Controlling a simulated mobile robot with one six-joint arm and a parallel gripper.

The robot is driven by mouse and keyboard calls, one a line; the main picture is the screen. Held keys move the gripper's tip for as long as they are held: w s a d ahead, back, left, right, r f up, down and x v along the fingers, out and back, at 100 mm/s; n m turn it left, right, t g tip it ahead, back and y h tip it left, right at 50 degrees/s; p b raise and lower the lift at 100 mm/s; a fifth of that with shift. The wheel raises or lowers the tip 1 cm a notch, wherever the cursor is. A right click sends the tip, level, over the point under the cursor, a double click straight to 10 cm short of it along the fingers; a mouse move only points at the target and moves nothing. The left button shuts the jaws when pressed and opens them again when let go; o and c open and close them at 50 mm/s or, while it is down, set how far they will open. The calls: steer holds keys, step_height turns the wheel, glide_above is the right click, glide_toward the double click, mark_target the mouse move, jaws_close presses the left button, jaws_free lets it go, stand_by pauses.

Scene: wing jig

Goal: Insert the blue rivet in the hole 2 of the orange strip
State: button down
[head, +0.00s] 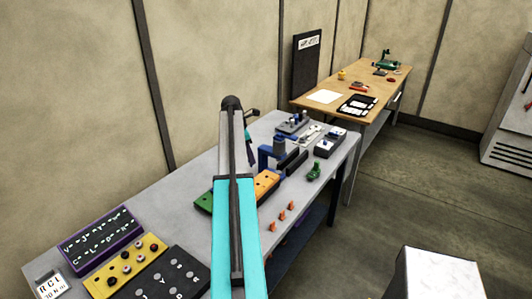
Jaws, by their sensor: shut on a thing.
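The orange strip (265,184) lies on the grey table, just right of my turquoise arm link. My arm covers its left part. Dark holes show on its top, but I cannot tell which one is hole 2. I cannot make out the blue rivet at this size. My arm rises from the bottom middle of the head view and bends at a dark joint above the table. My gripper is not clearly seen; the arm hides the area behind it.
A green block (203,202) sits left of my arm. A blue bracket (265,156) stands behind the strip. Several orange pieces (282,216) and a green clamp (314,171) stand toward the right edge. Yellow (126,262) and purple (97,240) panels lie front left. A wooden bench (375,85) stands beyond.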

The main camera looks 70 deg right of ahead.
steer(key=s+d, duration=0.3)
steer(key=s, duration=0.2)
steer(key=shift+s+d+r, duration=0.15)
steer(key=shift+s+d, duration=0.15)
steer(key=shift+s, duration=0.05)
step_height(320, 180, down, 6)
steer(key=b, duration=0.3)
steer(key=shift+f+b, duration=0.2)
steer(key=shift+b, duration=0.2)
steer(key=shift+f, duration=1.3)
stand_by(1.0)
steer(key=c, duration=1.5)
jaws_free()
